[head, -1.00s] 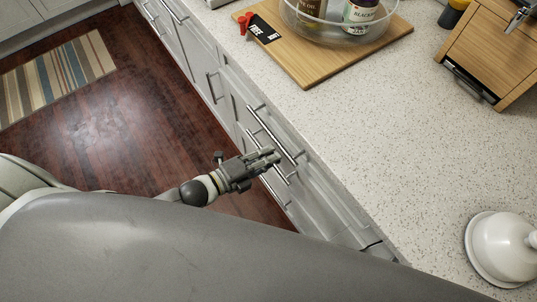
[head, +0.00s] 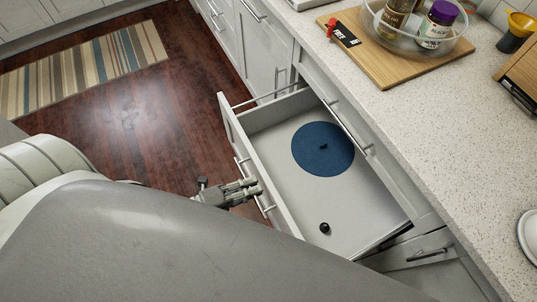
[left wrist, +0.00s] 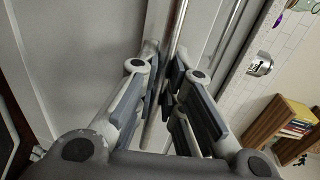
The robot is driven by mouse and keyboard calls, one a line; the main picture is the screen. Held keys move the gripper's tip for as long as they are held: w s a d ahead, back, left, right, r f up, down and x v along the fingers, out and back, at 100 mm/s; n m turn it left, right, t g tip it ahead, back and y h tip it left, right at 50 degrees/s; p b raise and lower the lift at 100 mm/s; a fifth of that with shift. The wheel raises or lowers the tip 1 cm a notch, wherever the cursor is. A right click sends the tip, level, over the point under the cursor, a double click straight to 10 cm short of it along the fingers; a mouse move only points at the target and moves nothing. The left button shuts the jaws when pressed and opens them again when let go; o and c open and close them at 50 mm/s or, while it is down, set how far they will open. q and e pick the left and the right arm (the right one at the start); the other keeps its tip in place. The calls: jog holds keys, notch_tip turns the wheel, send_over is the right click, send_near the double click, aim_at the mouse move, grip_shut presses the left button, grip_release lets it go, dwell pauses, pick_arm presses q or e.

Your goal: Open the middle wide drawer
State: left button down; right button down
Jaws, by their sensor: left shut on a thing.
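The middle wide drawer (head: 372,222) stands well out from the white cabinet in the head view, its inside showing. Its white front (head: 233,127) faces my side and carries a long metal bar handle (head: 268,208). My left gripper (head: 252,187) is at the middle of that handle, shut on it. In the left wrist view the fingers (left wrist: 166,88) close around the metal bar (left wrist: 178,35), which runs between the pads. A round blue disc (head: 323,149) and a small black knob-like item (head: 324,228) lie in the drawer. My right gripper is not in view.
A shut upper drawer with a bar handle (head: 347,128) sits above, under the speckled countertop (head: 437,120). A cutting board (head: 405,66) with a glass bowl of bottles stands on it. Dark wood floor (head: 150,125) and a striped rug (head: 85,70) lie left.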

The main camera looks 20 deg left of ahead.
pick_arm(q)
jog(key=f+p+v, duration=0.1)
jog(key=f+v, duration=0.1)
jog(key=v, duration=0.8)
jog(key=shift+s+a, duration=0.3)
jog(key=shift+s, duration=0.1)
jog(key=c, duration=1.5)
grip_release()
jog(key=v, duration=1.2)
